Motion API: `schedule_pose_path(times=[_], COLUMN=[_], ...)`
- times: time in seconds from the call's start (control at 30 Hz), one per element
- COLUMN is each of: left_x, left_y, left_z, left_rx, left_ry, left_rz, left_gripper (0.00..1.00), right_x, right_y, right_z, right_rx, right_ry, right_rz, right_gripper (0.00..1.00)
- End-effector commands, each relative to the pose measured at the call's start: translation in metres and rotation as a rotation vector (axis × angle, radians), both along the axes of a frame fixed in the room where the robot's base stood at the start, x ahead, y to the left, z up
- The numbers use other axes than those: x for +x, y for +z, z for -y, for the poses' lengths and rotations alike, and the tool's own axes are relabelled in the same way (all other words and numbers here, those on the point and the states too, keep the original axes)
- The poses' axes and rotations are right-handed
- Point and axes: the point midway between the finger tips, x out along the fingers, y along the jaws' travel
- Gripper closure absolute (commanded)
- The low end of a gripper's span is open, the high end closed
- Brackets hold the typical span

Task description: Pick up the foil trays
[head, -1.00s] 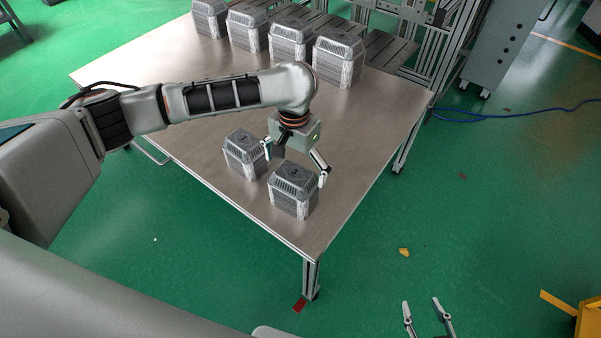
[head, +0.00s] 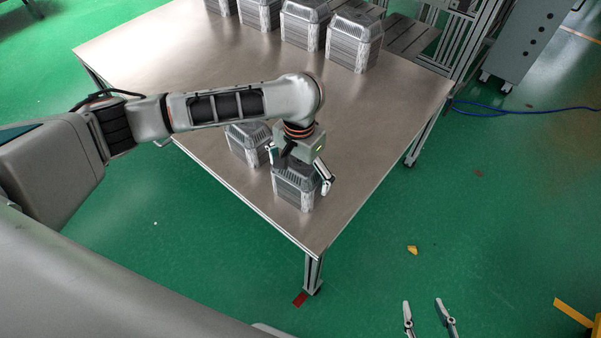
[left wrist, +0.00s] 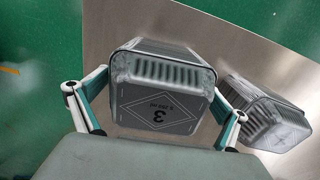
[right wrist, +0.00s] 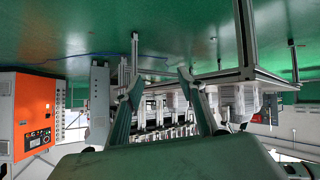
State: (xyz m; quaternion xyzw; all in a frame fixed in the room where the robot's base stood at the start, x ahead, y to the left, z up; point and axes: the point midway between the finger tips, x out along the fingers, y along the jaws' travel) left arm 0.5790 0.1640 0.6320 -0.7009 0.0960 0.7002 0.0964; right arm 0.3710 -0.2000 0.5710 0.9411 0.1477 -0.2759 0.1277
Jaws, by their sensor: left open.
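Two stacks of silver foil trays stand near the front corner of the metal table. The front tray stack (head: 295,194) is partly hidden by my left gripper (head: 298,169), which is open just above and around its top. In the left wrist view this tray stack (left wrist: 155,116), marked with a "3" in a diamond, lies between the open fingers, with no clear grip on it. The other tray stack (head: 247,146) stands beside it to the left and also shows in the left wrist view (left wrist: 262,112). My right gripper (head: 424,304) is open and empty over the floor, far from the trays.
The table (head: 180,60) is bare through its middle. Several more tray stacks (head: 354,45) stand in a row along its back edge, by a metal frame (head: 455,40). Green floor lies around, with a blue cable (head: 500,113) and a small yellow piece (head: 412,250) on it.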

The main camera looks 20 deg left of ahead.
Motion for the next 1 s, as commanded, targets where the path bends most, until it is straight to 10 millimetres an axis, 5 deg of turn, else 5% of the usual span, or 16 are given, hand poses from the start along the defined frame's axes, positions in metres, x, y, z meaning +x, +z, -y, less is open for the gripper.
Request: schedule_pose_path(times=[0.07,0.23,0.63,1.0], left_x=[0.0,0.0,0.001,0.004], left_y=[0.001,0.001,0.01,0.106], left_z=[0.0,0.0,0.0,0.0], left_rx=[0.0,0.0,0.001,0.001], left_ry=[0.0,0.0,-0.001,-0.001], left_rz=[0.001,0.0,0.004,0.02], left_gripper=[0.03,0.43,0.43,0.43], right_x=[-0.001,-0.004,-0.002,-0.011], right_y=[-0.001,-0.004,0.002,0.007], right_z=[0.0,0.001,0.002,0.016], right_rx=[-0.001,-0.003,-0.003,-0.023], right_ry=[0.0,-0.001,-0.004,-0.033], right_rz=[-0.003,-0.011,-0.001,-0.026], right_gripper=[0.6,0.6,0.6,0.6])
